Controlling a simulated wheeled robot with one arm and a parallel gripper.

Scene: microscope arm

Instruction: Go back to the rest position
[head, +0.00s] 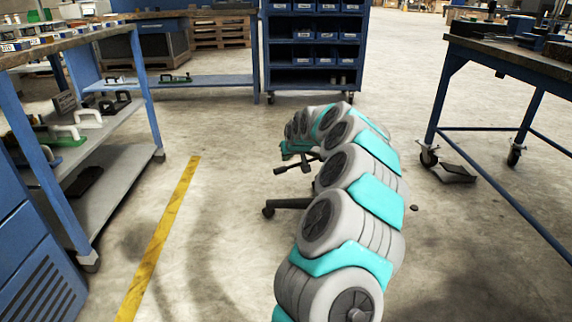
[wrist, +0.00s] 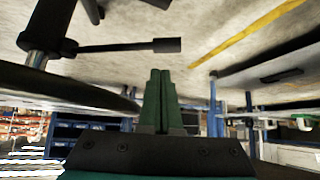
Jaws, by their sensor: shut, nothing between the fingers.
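My gripper (wrist: 160,72) shows in the wrist view as two green fingers side by side, closed together with nothing between them. In the head view my grey and teal arm reaches forward and curves to the left over the floor. Its far end is small there, and I cannot make out the fingers. In the wrist view a black stool-like thing (wrist: 60,90) with a post and a leg is close on the left of the fingers. I cannot tell whether it touches my arm.
Black legs (head: 285,206) stand on the floor beside my arm. A blue bin rack (head: 313,50) stands ahead. A shelved bench (head: 110,165) is at left, a wheeled table (head: 500,60) at right. Open floor with a yellow line (head: 160,235) lies left of my arm.

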